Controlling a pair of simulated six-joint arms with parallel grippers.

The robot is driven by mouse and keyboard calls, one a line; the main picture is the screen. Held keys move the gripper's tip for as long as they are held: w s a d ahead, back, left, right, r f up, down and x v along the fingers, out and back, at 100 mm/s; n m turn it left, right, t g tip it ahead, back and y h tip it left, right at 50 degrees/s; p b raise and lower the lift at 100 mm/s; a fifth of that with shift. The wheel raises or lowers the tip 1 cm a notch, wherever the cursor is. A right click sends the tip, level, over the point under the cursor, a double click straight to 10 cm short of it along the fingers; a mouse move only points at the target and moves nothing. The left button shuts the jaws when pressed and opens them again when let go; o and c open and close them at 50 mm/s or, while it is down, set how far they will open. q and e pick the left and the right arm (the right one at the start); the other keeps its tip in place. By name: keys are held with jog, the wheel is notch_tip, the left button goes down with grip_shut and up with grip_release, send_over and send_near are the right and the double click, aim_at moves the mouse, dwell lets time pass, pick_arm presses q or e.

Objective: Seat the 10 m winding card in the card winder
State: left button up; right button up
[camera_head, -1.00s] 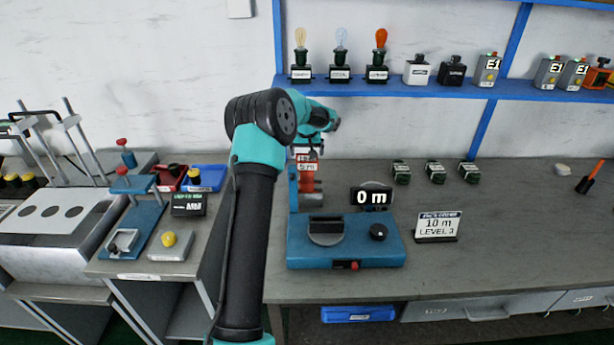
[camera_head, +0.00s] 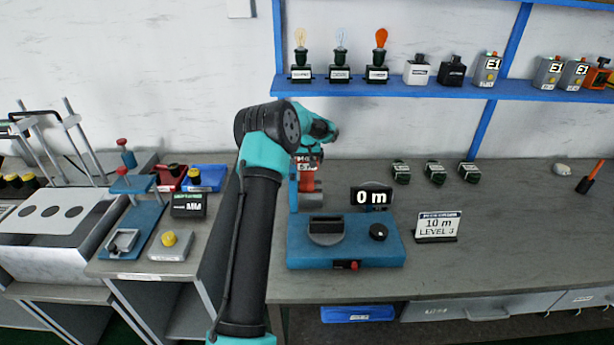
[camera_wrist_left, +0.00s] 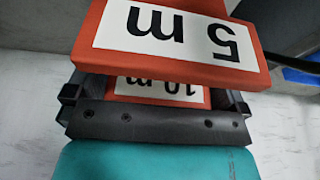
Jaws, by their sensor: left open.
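The 10 m winding card (camera_wrist_left: 165,90) is orange-red with a white label. In the left wrist view it shows upside down between the dark fingers of my left gripper (camera_wrist_left: 155,95), which is open. The orange 5 m card (camera_wrist_left: 175,35) covers part of it, nearer the camera. In the head view the 5 m card (camera_head: 307,163) shows near the blue upright, and my wrist is mostly hidden behind my arm. The card winder (camera_head: 375,252) appears to be the blue unit with a dark slotted round part, a knob and a "0 m" display (camera_head: 371,197). My right gripper is out of view.
A sign reading 10 m, LEVEL 3 (camera_head: 437,227) stands right of the blue unit. Several small dark blocks (camera_head: 434,172) lie farther back. A blue shelf (camera_head: 430,91) with bulbs and boxes runs above. The bench's right front is clear.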

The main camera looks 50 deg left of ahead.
pick_arm(q)
jog(key=c, duration=0.9)
jog(key=shift+r, duration=0.1)
notch_tip(320, 180, up, 10)
jog(key=shift+f, duration=0.1)
dwell(0.4)
